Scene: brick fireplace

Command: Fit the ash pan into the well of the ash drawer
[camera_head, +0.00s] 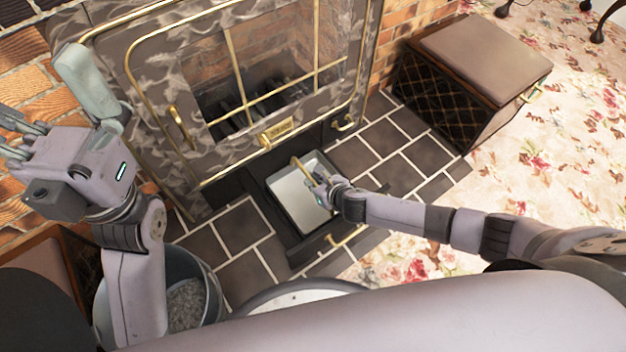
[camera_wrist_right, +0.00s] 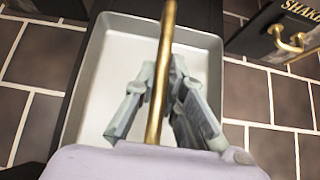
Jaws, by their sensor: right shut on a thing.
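The ash pan (camera_head: 290,199) is a shallow pale-metal tray with a brass bail handle (camera_head: 297,165). It lies over the well of the dark, pulled-out ash drawer (camera_head: 279,226), roughly lined up with it. I cannot tell whether it rests on the bottom or sits slightly high. My right gripper (camera_head: 320,185) is shut on the brass handle above the pan. In the right wrist view the fingers (camera_wrist_right: 165,105) are around the handle (camera_wrist_right: 163,60), with the pan (camera_wrist_right: 110,50) below. My left gripper (camera_head: 50,110) is open and empty, raised at the left.
The stove (camera_head: 150,95) with its brass-trimmed glass door stands behind the drawer. A metal bucket of ash (camera_head: 205,280) is at lower left. A padded box (camera_head: 480,55) stands at right. Dark hearth tiles (camera_head: 405,150) are clear between the drawer and the box.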

